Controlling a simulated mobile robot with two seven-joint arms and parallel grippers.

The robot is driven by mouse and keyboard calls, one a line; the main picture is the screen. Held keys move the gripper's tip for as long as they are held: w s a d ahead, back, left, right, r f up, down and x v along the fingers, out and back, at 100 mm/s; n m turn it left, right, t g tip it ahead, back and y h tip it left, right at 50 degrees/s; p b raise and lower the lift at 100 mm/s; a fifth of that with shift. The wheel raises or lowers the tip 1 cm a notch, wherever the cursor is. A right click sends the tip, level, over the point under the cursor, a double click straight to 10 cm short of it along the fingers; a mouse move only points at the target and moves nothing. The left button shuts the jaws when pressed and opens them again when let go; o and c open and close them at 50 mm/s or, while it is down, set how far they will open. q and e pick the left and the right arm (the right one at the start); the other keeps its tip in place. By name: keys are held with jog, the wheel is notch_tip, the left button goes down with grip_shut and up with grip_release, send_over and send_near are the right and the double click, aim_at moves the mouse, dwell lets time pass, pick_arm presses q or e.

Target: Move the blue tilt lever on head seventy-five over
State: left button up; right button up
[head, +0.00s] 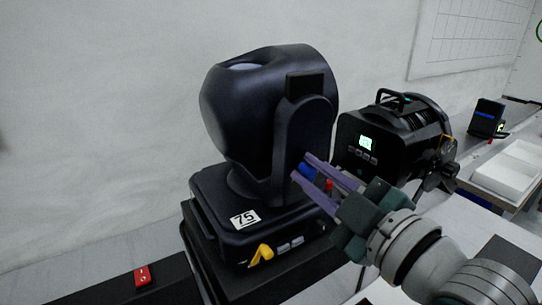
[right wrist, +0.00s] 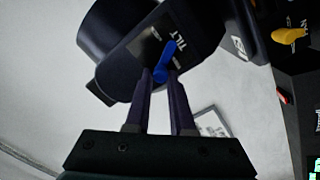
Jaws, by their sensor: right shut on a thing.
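The black moving head (head: 245,110) stands on its base, which bears a white "75" label (head: 245,218). The blue tilt lever (head: 308,172) is on the side of its yoke arm. In the right wrist view the blue lever (right wrist: 164,62) lies slantwise beside the printed word "TILT" (right wrist: 181,43). My right gripper (head: 301,166) reaches in from the right, its purple fingers on either side of the lever. In the wrist view the fingertips (right wrist: 160,76) close on the lever's lower end. My left gripper is not in view.
A yellow lever (head: 262,254) sticks out of the base's front. Another black lamp (head: 390,140) with a lit green display stands close behind my right gripper. A red item (head: 143,275) lies at the lower left. A white tray (head: 510,172) is at the right.

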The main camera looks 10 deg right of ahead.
jog(key=shift+f, duration=0.25)
grip_shut()
jog(key=shift+f, duration=0.1)
jog(key=shift+d+m, duration=0.15)
jog(key=shift+m, duration=0.55)
jog(key=d+m, duration=0.1)
jog(key=m, duration=0.2)
jog(key=d+m, duration=0.1)
jog(key=m, duration=0.2)
jog(key=w+m, duration=0.1)
jog(key=m, duration=0.3)
jog(key=shift+d, duration=0.4)
jog(key=shift+m, duration=0.3)
